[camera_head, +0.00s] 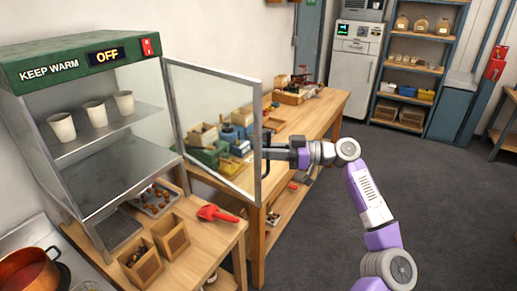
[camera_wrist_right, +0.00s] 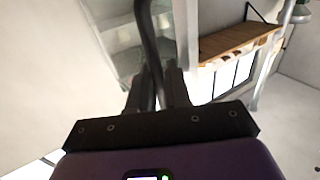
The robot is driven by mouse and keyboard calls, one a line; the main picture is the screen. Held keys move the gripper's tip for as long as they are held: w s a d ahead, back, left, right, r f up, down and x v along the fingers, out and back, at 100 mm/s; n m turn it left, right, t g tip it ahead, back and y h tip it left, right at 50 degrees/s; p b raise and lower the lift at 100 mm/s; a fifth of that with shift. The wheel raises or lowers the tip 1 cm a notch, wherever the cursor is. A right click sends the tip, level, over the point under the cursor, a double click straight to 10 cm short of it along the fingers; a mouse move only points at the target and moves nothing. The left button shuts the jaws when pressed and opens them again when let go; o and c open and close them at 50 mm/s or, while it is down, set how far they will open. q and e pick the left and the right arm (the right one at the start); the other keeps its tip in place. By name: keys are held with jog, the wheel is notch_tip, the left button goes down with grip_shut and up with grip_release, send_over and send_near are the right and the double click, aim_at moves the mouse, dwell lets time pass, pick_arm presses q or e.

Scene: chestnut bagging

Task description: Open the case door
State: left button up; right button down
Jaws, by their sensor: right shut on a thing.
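The warming case (camera_head: 75,70) stands at the left with a green top reading KEEP WARM and OFF. Its metal-framed glass door (camera_head: 214,72) is swung out to the right, so the front is open. A dark handle (camera_head: 266,135) is on the door's outer edge. My right gripper (camera_head: 270,153) is shut on this handle. In the right wrist view the handle (camera_wrist_right: 147,40) runs as a dark bar between the fingers (camera_wrist_right: 157,88). My left gripper is not in view.
Several white cups (camera_head: 94,113) stand on the case's upper shelf. A tray of chestnuts (camera_head: 153,199), wooden boxes (camera_head: 171,237) and a red scoop (camera_head: 216,214) sit on the counter below. A cluttered workbench (camera_head: 325,105) is behind the door. Open floor (camera_head: 440,200) lies right.

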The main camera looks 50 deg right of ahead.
jog(key=shift+w+d+r+p, duration=0.15)
jog(key=shift+d+p, duration=0.5)
jog(key=shift+d, duration=0.45)
jog(key=shift+w+d+r+p, duration=0.1)
jog(key=shift+d+p, duration=0.5)
jog(key=shift+d, duration=0.45)
jog(key=c, duration=1.3)
grip_release()
jog(key=shift+a+f, duration=0.1)
jog(key=v, duration=0.7)
jog(key=shift+s+p, duration=0.3)
jog(key=shift+p, duration=0.1)
